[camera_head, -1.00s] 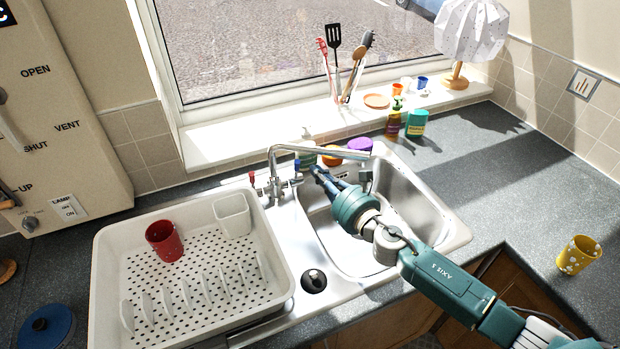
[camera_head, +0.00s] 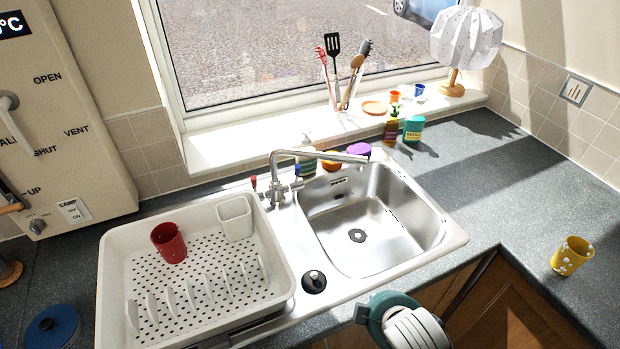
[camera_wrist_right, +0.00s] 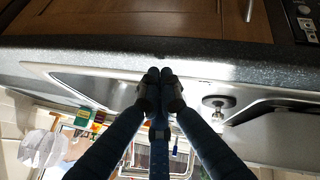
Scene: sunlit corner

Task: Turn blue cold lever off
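The chrome mixer tap (camera_head: 277,180) stands behind the sink, its spout (camera_head: 325,156) reaching right over the basin. Its blue cold lever (camera_head: 297,171) is at the right of the tap body, with the blue tip up. Its red lever (camera_head: 254,182) is at the left, tip also up. I see no water stream from the spout. My right gripper (camera_wrist_right: 160,76) is shut and empty in the wrist view, away from the levers. In the head view only my right wrist shows, low at the counter's front edge. My left gripper is not in view.
The steel sink (camera_head: 345,220) is empty. A white dish rack (camera_head: 112,265) with a red cup (camera_head: 168,242) stands left of it. Bottles stand close behind the tap. A yellow cup (camera_head: 572,256) is on the right counter, which is otherwise largely clear.

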